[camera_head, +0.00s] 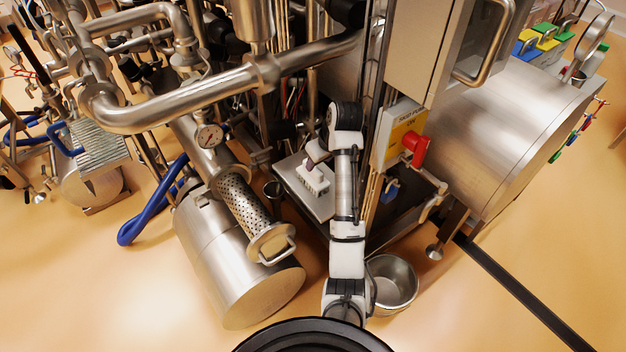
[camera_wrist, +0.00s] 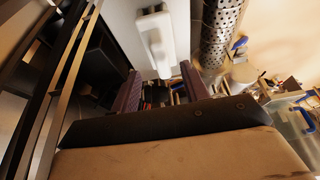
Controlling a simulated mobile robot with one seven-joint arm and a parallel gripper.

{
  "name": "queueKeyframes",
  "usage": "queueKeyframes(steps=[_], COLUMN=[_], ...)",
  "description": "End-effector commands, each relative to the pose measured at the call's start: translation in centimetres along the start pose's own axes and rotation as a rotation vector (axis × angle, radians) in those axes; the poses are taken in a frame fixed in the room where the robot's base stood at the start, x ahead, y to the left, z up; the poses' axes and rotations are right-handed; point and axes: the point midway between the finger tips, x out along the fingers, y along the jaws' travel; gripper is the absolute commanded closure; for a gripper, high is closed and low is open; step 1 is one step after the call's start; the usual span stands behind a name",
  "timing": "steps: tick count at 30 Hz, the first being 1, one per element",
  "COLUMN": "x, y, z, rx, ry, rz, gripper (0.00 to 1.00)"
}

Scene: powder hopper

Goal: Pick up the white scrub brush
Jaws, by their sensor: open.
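The white scrub brush (camera_head: 315,181) lies on a grey metal plate (camera_head: 291,178) in the middle of the machine in the head view. In the wrist view the brush (camera_wrist: 156,42) shows at top centre, just beyond my fingertips and roughly in line with the gap between them. My gripper (camera_wrist: 160,72) is open, with its two purple fingers apart and nothing between them. In the head view my gripper (camera_head: 311,162) is small and partly hidden by my arm, close over the brush. I cannot tell whether it touches the brush.
A perforated metal cylinder (camera_head: 243,203) stands left of the plate and also shows in the wrist view (camera_wrist: 219,30). A panel with a red switch (camera_head: 414,148) is to the right. A metal bowl (camera_head: 392,284) sits beside my arm. Thick pipes (camera_head: 180,108) crowd the upper left.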

Motion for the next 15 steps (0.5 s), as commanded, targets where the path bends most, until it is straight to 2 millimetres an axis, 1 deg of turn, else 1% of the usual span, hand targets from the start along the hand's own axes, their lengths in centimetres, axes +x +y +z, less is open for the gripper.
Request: queueKeyframes(steps=[8,12,15], x=[1.9,4.0,5.5], y=[-0.1,-0.3,-0.2], z=[-0.3,-0.7,-0.7], rx=[0.0,0.001,0.0], ry=[-0.002,-0.003,-0.001], rz=[0.0,-0.001,0.0], gripper=[0.55,0.55,0.55])
